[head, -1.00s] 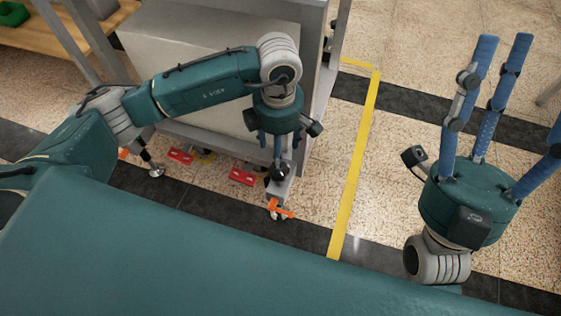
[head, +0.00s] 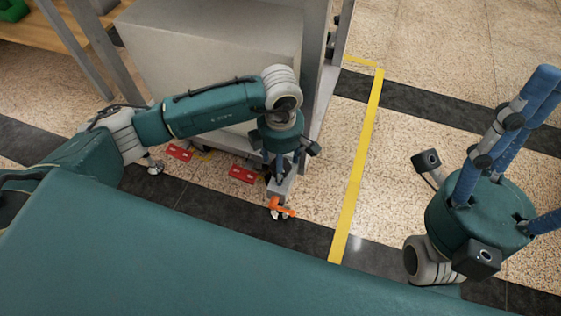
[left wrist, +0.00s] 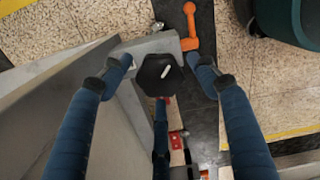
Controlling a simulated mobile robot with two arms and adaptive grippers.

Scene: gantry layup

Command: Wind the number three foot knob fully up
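A black foot knob (left wrist: 163,74) with a white mark on top shows in the left wrist view, at the corner of the grey frame (left wrist: 158,46). I cannot read a number on it. My left gripper (left wrist: 160,66) is over the knob, with blue fingers spread on either side and a third finger below it in the picture. Gaps show between the side fingers and the knob. In the head view my left gripper (head: 279,166) points down at the frame's front corner and largely hides the knob. My right gripper (head: 530,125) is open and empty, fingers pointing up, far right.
An orange lever (head: 280,208) sticks out at the caster by this corner; it also shows in the left wrist view (left wrist: 190,28). Red blocks (head: 242,174) lie under the frame's edge.

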